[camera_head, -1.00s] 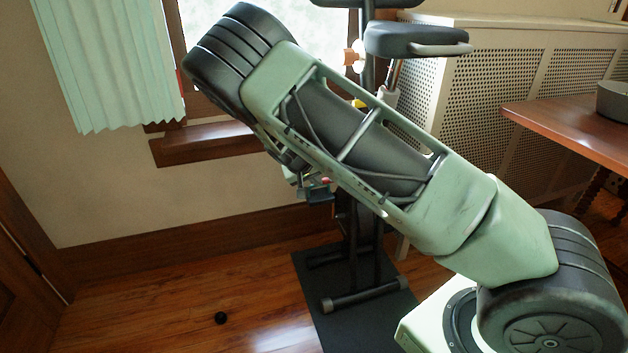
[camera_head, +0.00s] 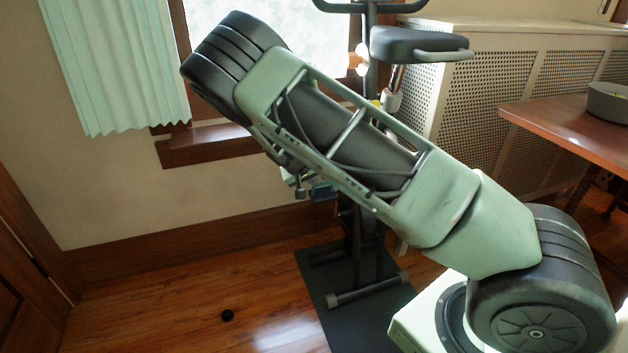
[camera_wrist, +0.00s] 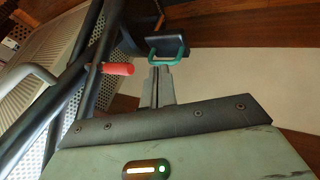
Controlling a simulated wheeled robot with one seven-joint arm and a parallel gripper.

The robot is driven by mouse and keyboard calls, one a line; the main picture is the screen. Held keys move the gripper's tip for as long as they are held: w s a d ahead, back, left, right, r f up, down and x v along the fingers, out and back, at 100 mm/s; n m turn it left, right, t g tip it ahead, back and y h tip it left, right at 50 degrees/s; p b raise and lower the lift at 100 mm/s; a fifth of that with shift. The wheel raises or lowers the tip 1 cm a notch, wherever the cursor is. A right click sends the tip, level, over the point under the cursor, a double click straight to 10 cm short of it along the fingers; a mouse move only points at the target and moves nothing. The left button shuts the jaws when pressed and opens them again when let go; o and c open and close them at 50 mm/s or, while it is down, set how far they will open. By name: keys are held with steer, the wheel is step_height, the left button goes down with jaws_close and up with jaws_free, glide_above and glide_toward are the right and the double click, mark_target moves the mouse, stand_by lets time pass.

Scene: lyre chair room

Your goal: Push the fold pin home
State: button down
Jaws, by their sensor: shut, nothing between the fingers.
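The fold pin appears as a red, round-ended handle (camera_wrist: 117,69) beside a dark frame tube in the wrist view. It lies left of my gripper (camera_wrist: 163,72) and apart from it. How deep the pin sits is not clear. The folding exercise bike (camera_head: 367,285) stands on a dark mat, its middle largely hidden behind my arm. My gripper is shut and empty. A dark block with a teal loop (camera_wrist: 167,50) shows right at its tips, and I cannot tell whether they touch. In the head view my arm hides most of the gripper and the pin.
The bike's seat (camera_head: 418,43) stands high beside my arm. A perforated radiator cover (camera_head: 480,90) is behind it. A wooden table (camera_head: 560,125) with a grey bowl (camera_head: 608,103) is at right.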

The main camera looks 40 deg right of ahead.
steer(key=p+v, duration=0.2)
steer(key=v, duration=0.7)
steer(key=shift+r, duration=0.25)
steer(key=shift+a, duration=0.15)
steer(key=s+a+r+n+g+y, duration=0.1)
steer(key=s+a+r+n+y, duration=0.15)
steer(key=s+a, duration=0.6)
steer(key=s+a+r+n+g+y, duration=0.15)
steer(key=s+a+y, duration=0.25)
steer(key=s+a, duration=0.45)
steer(key=s+a+r+n, duration=0.4)
steer(key=s+r, duration=0.1)
steer(key=s, duration=0.4)
steer(key=s+a+r+n, duration=0.4)
steer(key=s+r, duration=0.1)
steer(key=s, duration=0.5)
step_height(320, 180, up, 26)
steer(key=p, duration=2.7)
steer(key=shift+s+r+y, duration=0.2)
steer(key=shift+y, duration=0.25)
steer(key=shift+a, duration=0.1)
